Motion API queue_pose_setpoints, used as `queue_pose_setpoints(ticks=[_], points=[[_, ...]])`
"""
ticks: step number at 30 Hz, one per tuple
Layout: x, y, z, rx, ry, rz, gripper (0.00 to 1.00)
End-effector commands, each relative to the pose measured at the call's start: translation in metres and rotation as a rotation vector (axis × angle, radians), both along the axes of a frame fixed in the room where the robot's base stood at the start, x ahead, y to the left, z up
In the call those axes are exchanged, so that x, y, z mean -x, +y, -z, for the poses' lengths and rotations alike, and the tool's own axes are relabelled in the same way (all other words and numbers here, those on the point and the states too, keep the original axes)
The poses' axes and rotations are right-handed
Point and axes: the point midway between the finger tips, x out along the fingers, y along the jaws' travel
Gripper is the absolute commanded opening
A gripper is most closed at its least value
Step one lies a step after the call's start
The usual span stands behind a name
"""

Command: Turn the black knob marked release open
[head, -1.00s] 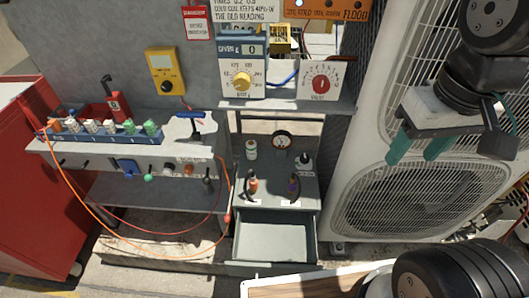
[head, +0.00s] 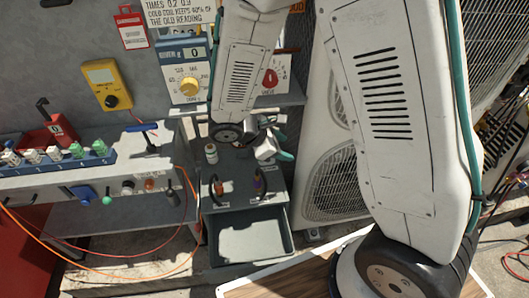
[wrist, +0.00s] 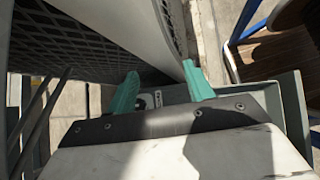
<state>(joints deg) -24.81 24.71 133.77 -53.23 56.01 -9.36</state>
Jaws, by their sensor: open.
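My gripper (head: 281,146) is open above the back right of the grey drawer cabinet (head: 235,170), with its teal fingers partly hidden behind my arm. In the wrist view my gripper (wrist: 162,90) has its two fingers apart. Between them show a white label (wrist: 157,99) and a small dark round part (wrist: 141,103), which may be the black knob. The lettering is too small to read, so I cannot confirm "release". I cannot tell whether the fingers touch it. In the head view this spot on the cabinet top is hidden behind my gripper.
The empty drawer (head: 250,240) is open below. A condenser (head: 335,185) stands close on the right, and a bench (head: 60,180) on the left.

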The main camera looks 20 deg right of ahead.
Motion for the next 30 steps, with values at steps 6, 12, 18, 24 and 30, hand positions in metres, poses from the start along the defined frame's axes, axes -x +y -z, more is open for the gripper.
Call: queue_pose_setpoints(ticks=[6,12,18,24,30], points=[[-0.050,0.033,0.075,0.059,0.143,-0.458,0.52],[-0.082,0.053,0.086,0.058,0.172,-0.689,0.52],[-0.092,0.042,0.102,0.054,0.187,-0.716,0.52],[-0.105,0.022,0.125,0.055,0.185,-0.713,0.52],[-0.113,0.012,0.138,0.055,0.183,-0.715,0.52]])
